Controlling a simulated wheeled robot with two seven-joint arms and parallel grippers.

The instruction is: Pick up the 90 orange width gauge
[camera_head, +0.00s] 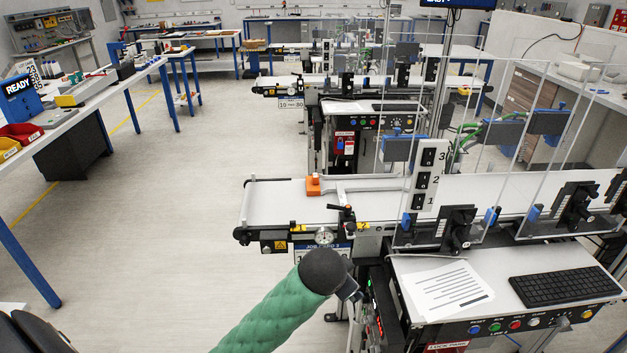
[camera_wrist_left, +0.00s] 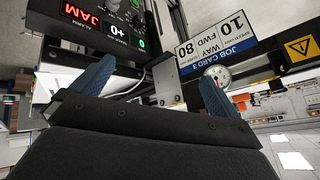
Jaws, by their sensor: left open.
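A small orange block (camera_head: 313,186), which looks like the width gauge, sits on the near conveyor's white belt (camera_head: 280,200), close to its left end and beside a grey guide rail (camera_head: 365,186). Any number on it is too small to read. My left gripper (camera_head: 349,291) is in front of the conveyor's near side, lower than the belt and apart from the block. In the left wrist view, the blue fingers of my left gripper (camera_wrist_left: 150,82) are spread, with nothing held between them. The orange block is not visible in that view. My right gripper is not in view.
A black clamp post (camera_head: 347,214) and a dial (camera_head: 324,236) stand on the conveyor's near edge. A job card (camera_wrist_left: 215,46) hangs below. Clear guard panels (camera_head: 480,130) and a numbered switch post (camera_head: 427,178) stand right of the block. Open floor lies left.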

